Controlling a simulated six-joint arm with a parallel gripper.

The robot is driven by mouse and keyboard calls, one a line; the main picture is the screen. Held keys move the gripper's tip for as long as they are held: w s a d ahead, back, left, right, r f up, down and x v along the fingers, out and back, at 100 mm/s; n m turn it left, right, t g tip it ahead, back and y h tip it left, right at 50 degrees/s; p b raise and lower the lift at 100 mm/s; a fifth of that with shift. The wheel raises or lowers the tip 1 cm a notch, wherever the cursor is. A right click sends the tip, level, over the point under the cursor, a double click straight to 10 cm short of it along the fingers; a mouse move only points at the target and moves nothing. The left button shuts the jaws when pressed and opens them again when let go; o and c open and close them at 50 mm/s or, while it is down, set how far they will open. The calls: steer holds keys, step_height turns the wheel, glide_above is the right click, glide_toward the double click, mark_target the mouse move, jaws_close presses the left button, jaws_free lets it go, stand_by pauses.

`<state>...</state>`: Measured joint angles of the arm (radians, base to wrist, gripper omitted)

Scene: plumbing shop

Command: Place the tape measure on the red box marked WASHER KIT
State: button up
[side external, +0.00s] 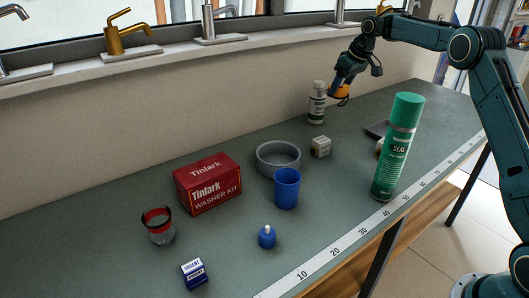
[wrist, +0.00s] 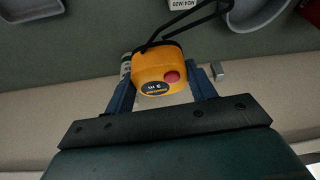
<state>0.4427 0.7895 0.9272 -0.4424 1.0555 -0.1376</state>
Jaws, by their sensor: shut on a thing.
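My gripper (side external: 342,85) is shut on the orange tape measure (side external: 341,91) and holds it in the air above the back of the bench, right of a white bottle. In the wrist view the tape measure (wrist: 158,70) sits between the two fingers, with a red button and a black cord loop showing. The red box marked WASHER KIT (side external: 208,183) stands on the bench at the left, well away from my gripper. Its top looks bare.
A grey round dish (side external: 278,159), a blue cup (side external: 287,188) and a small white box (side external: 321,147) stand right of the red box. A white bottle (side external: 317,103) is near the wall. A tall green can (side external: 397,150) stands at the front. A red-rimmed glass (side external: 158,227) is left.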

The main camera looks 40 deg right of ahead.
steer(key=w+a, duration=0.3)
steer(key=a, duration=0.9)
steer(key=m, duration=0.1)
glide_above(217, 169)
steer(key=s, duration=0.2)
steer(key=f, duration=0.2)
steer(key=shift+h, duration=0.3)
steer(key=shift+w+f, duration=0.15)
steer(key=shift+f, duration=3.6)
steer(key=shift+f, duration=0.2)
steer(key=o, duration=1.2)
steer(key=shift+r, duration=0.1)
steer(key=v, duration=1.2)
